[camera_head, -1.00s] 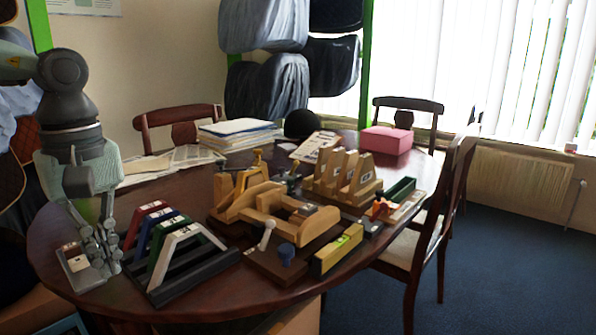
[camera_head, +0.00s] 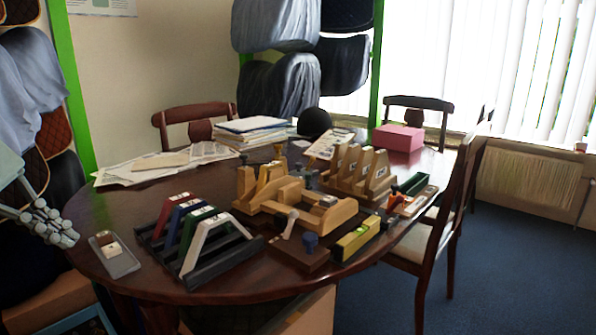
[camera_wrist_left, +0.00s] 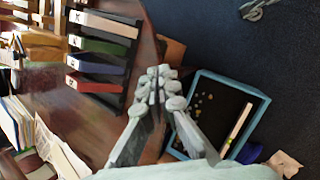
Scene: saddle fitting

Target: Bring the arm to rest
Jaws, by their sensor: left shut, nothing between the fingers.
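My left gripper (camera_head: 50,224) is at the left edge of the head view, off the table's left rim, with its fingers shut and empty. In the left wrist view its fingertips (camera_wrist_left: 158,82) are together, with the table edge and the floor below. The arm behind it is mostly out of the head view. My right gripper is not in view.
A round dark table (camera_head: 100,205) holds a small grey tray (camera_head: 122,266), a rack with coloured frames (camera_head: 205,245), wooden fixtures (camera_head: 300,205), a yellow level (camera_head: 357,238) and papers (camera_head: 165,163). A blue-rimmed box (camera_wrist_left: 262,98) is below the table edge. Chairs (camera_head: 440,220) stand around.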

